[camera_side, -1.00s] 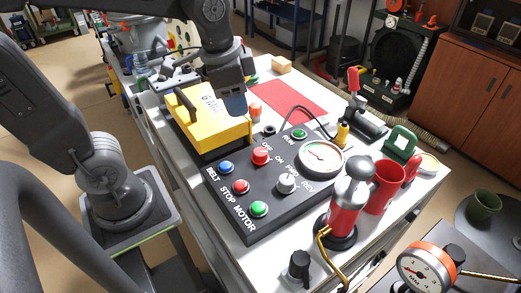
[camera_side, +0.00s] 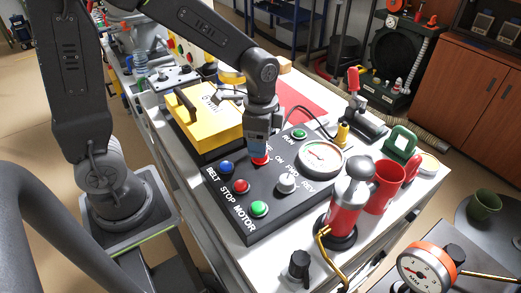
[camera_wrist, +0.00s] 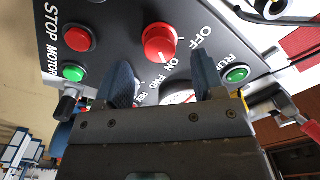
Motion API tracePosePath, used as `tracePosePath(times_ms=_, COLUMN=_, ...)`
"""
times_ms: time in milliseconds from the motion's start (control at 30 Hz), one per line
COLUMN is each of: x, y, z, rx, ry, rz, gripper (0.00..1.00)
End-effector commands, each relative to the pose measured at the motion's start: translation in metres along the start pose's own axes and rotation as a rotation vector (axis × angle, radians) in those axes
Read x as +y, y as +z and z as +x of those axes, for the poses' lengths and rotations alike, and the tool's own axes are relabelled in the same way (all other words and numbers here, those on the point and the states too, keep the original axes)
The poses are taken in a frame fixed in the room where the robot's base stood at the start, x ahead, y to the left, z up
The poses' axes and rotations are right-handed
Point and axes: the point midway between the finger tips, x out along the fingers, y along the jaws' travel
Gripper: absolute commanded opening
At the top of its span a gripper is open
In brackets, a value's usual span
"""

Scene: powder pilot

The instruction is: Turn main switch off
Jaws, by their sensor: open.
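The main switch is a round red knob (camera_side: 260,161) on the dark control panel (camera_side: 223,208), beside OFF and ON lettering. In the wrist view the knob (camera_wrist: 159,42) appears just past the fingertips, between the lines of the two fingers. White marks show near it, but I cannot tell for sure which way it is set. My gripper (camera_side: 259,150) points down above the knob, covering part of it and the OFF label in the side view. In the wrist view my gripper (camera_wrist: 163,66) has its two blue fingers apart with nothing between them.
The panel also holds a red STOP button (camera_side: 241,186), green MOTOR button (camera_side: 259,208), blue BELT button (camera_side: 226,167), grey FWD/REV knob (camera_side: 286,183), green RUN button (camera_side: 299,133) and a gauge (camera_side: 322,158). A yellow box (camera_side: 210,128) stands close behind left; a red cup (camera_side: 384,187) stands right.

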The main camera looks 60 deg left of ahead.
Motion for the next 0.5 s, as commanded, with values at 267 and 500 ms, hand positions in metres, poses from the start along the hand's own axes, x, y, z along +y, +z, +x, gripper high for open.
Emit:
tracePosePath(times_ms=267, x=0.000, y=0.000, z=0.035, rx=-0.001, ry=0.001, rz=-0.001, gripper=0.63)
tracePosePath(times_ms=500, x=0.000, y=0.000, z=0.039, rx=0.001, ry=-0.001, rz=-0.001, gripper=0.63)
